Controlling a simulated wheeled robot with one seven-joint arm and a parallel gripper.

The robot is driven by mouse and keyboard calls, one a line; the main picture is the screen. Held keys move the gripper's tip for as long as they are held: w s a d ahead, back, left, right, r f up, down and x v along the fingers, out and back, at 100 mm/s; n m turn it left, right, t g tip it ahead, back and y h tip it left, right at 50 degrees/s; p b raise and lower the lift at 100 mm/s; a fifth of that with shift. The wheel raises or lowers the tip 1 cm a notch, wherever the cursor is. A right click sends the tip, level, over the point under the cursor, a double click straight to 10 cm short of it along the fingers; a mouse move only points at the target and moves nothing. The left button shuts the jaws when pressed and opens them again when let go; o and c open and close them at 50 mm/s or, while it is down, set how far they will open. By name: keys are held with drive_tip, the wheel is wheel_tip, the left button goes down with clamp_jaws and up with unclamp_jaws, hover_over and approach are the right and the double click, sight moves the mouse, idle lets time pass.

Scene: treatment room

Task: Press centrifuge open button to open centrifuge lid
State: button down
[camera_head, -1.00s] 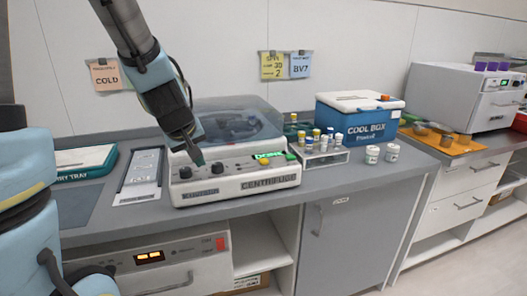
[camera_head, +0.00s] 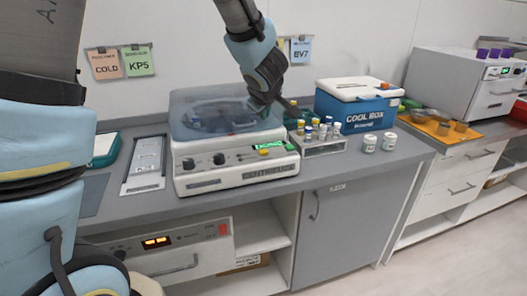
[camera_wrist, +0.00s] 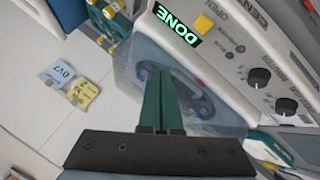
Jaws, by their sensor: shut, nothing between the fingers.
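The centrifuge (camera_head: 236,174) stands on the counter with its clear bluish lid (camera_head: 205,105) down. Its front panel has dark knobs, a lit green DONE display (camera_head: 268,146) and a yellow button (camera_head: 263,152). The wrist view also shows the display (camera_wrist: 177,24) and the yellow button (camera_wrist: 204,23). My gripper (camera_head: 256,112) is above the right part of the lid, behind the panel. In the wrist view my gripper (camera_wrist: 160,80) has its green fingers together and empty, apart from the button. I cannot tell whether the fingertips touch the lid.
A rack (camera_head: 324,148) of capped tubes and two white jars (camera_head: 369,143) stand right of the centrifuge. A blue cool box (camera_head: 358,110) stands behind them. A flat grey tray (camera_head: 146,163) lies to the left. The counter's front strip is clear.

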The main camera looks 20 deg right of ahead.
drive_tip(key=b, duration=0.8)
hover_over(264, 153)
wheel_tip(264, 153, down, 8)
drive_tip(key=shift+r, duration=0.15)
drive_tip(key=shift+f, duration=0.45)
drive_tip(key=shift+f, duration=0.15)
idle(0.9)
drive_tip(key=shift+f+b, duration=0.3)
drive_tip(key=shift+b, duration=0.1)
drive_tip(key=shift+f+b, duration=0.4)
drive_tip(key=shift+f, duration=0.15)
idle(0.6)
drive_tip(key=shift+r, duration=0.1)
drive_tip(key=shift+r+p, duration=0.9)
drive_tip(key=shift+p, duration=0.25)
